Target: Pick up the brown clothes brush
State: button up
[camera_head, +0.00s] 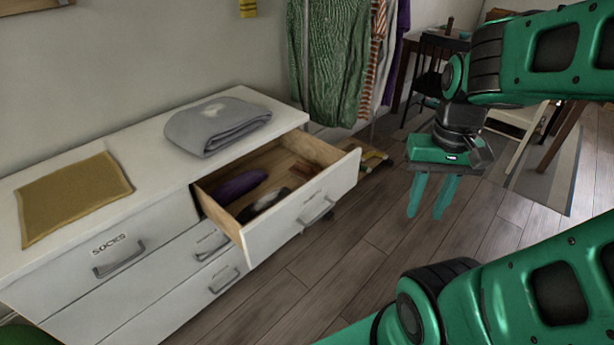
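An open drawer (287,233) sticks out of the white dresser. Inside it, a small brown item (304,168) lies near the right end; it looks like the brown clothes brush, but it is too small to be sure. A purple rounded item (239,184) and a dark item with a pale part (264,203) lie to its left, the dark one partly behind the drawer front. My gripper (426,213) is to the right of the drawer, pointing down over the floor. Its two fingers are apart with nothing between them.
The dresser top (150,150) holds a folded grey cloth (217,124) and a mustard cloth (72,196). Clothes (335,60) hang behind the drawer. A dark chair (432,72) and table stand at the back right. The wooden floor before the drawer is clear.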

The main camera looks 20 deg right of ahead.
aim_at(303, 171)
jog(key=z, duration=0.1)
jog(key=i, duration=1)
jog(key=u, duration=0.1)
